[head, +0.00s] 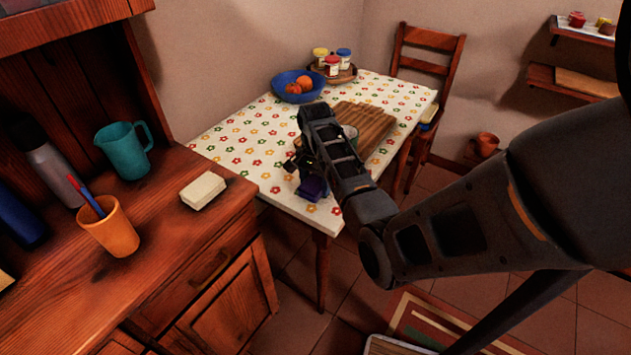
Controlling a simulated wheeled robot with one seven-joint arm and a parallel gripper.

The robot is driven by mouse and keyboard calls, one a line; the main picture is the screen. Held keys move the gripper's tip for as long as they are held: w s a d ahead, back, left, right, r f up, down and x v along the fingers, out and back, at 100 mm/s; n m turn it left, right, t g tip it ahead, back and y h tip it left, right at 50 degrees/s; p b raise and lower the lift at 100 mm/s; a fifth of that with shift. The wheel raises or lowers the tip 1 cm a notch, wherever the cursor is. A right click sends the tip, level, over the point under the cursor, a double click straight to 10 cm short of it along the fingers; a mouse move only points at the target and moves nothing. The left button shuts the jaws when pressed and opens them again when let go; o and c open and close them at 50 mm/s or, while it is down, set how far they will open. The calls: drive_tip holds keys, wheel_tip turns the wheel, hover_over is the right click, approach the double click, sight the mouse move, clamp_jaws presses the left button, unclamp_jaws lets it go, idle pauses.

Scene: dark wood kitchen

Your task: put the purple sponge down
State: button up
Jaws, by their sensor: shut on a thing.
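The purple sponge (313,187) is at the near side of the table, below the end of my arm. My gripper (306,172) is shut on it, with the fingers mostly hidden by my own wrist. The sponge is over the flowered tablecloth (240,160), near the table's front corner. I cannot tell whether it touches the cloth or hangs just above it.
A wooden board (372,122) lies on the table, with a bowl (350,132) partly hidden behind my arm. A blue bowl of oranges (285,92) and a tray of jars (345,76) stand farther back. The cloth's left part is clear. A counter (165,235) is at left.

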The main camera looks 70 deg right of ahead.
sight(316, 182)
drive_tip(key=shift+f, duration=0.15)
drive_tip(key=o, duration=0.9)
wheel_tip(316, 182, up, 12)
drive_tip(key=shift+r, duration=0.2)
idle(0.6)
